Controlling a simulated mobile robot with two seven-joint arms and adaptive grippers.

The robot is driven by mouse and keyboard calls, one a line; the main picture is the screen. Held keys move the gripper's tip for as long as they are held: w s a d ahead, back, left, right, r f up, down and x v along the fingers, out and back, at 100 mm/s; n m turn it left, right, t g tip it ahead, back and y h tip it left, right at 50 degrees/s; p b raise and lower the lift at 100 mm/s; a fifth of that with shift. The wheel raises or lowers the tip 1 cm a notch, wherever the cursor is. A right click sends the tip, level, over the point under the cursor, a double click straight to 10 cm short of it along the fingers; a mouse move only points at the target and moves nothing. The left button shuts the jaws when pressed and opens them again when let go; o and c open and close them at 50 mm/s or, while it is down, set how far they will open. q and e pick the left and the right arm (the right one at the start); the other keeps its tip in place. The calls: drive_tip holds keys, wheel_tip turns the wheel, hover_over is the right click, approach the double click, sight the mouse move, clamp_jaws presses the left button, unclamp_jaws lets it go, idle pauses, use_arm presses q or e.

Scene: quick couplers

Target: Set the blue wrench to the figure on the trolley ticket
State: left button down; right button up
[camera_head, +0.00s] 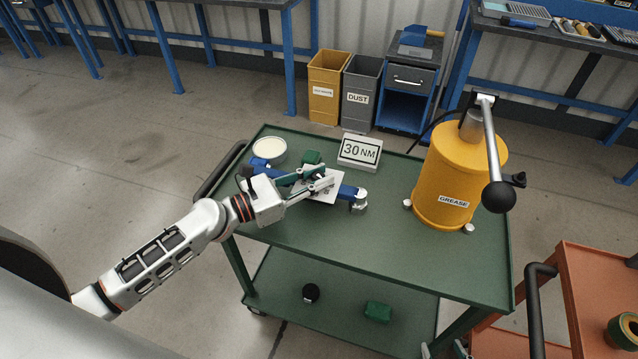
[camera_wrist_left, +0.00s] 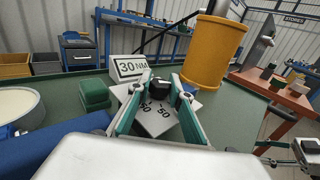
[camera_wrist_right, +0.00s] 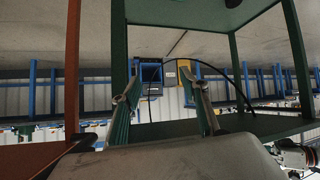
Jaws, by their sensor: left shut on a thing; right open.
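The blue wrench (camera_head: 346,191) lies on the green trolley top, its grey head (camera_head: 359,203) at the right end. A white scale plate (camera_head: 325,188) sits at its middle, with figures including 50 readable in the left wrist view (camera_wrist_left: 164,124). My left gripper (camera_wrist_left: 158,92) is shut on a black knob (camera_wrist_left: 158,84) on that plate; the fingers hide part of the scale, so the knob's setting cannot be read. The trolley ticket (camera_head: 360,151) reads 30 NM and stands behind the wrench. My right gripper (camera_wrist_right: 165,105) is open and empty, low beside the trolley.
A yellow grease drum (camera_head: 447,178) with a lever stands on the trolley's right. A round pale tin (camera_head: 269,150) and a green block (camera_head: 312,157) are near the wrench. An orange cart (camera_head: 600,285) stands at the right. The trolley top's front is clear.

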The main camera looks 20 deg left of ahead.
use_arm(q)
drive_tip(key=shift+f+m+g+h+b, duration=0.25)
drive_tip(key=shift+m+g+h+b, duration=0.25)
drive_tip(key=shift+g+h+b, duration=0.1)
drive_tip(key=shift+r, duration=0.1)
drive_tip(key=shift+r+m+g+h+b, duration=0.2)
drive_tip(key=shift+m+g+h+b, duration=0.1)
drive_tip(key=shift+b, duration=0.05)
use_arm(e)
drive_tip(key=shift+w+d+f, duration=0.15)
drive_tip(key=shift+f, duration=0.25)
drive_tip(key=shift+w+d+f, duration=0.15)
drive_tip(key=shift+f, duration=0.2)
drive_tip(key=shift+f, duration=0.1)
use_arm(q)
drive_tip(key=c, duration=1.8)
unclamp_jaws()
use_arm(e)
drive_tip(key=shift+s+f, duration=0.15)
drive_tip(key=shift+a, duration=0.1)
use_arm(q)
drive_tip(key=v, duration=1.2)
